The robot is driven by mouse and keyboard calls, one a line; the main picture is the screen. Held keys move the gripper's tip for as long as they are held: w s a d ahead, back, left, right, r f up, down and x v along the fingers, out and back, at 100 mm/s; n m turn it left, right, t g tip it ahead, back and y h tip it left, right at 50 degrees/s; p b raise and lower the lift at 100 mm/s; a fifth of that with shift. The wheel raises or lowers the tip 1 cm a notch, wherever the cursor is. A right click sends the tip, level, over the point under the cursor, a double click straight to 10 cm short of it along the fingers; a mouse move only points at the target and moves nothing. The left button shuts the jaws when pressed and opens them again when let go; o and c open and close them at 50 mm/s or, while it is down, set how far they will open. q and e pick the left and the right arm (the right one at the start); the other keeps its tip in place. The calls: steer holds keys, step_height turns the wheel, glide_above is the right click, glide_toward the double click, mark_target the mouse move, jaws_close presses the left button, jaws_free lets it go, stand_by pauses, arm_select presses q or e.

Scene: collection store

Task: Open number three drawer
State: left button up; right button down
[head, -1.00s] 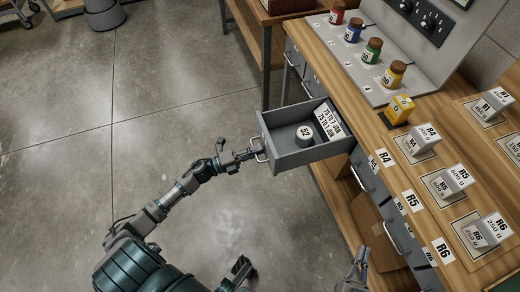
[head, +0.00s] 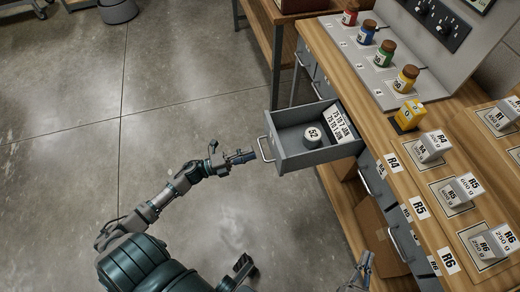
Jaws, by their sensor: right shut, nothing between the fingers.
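One grey drawer (head: 315,156) stands pulled out of the wooden bench, with its front facing left. A round piece marked 52 (head: 312,134) and a printed white label (head: 342,124) lie inside it. Its drawer number cannot be read. My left gripper (head: 247,156) is just left of the drawer's handle (head: 266,149) and appears apart from it; whether its fingers are open or shut is unclear. My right gripper (head: 365,262) is at the bottom edge, partly cut off, shut and empty, below the open drawer.
Other grey drawers (head: 405,243) under the bench top are closed. Labelled blocks stand on the top (head: 445,215). Coloured jars (head: 384,53) stand on a grey panel, with a yellow block (head: 409,115) nearby. The concrete floor (head: 180,90) left of the drawer is clear.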

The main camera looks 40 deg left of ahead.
arm_select(q)
steer(key=v, duration=0.7)
steer(key=shift+w+a, duration=0.15)
steer(key=shift+w, duration=0.1)
arm_select(e)
steer(key=shift+a, duration=0.2)
arm_select(q)
steer(key=shift+f, duration=0.1)
arm_select(e)
steer(key=shift+d, duration=0.1)
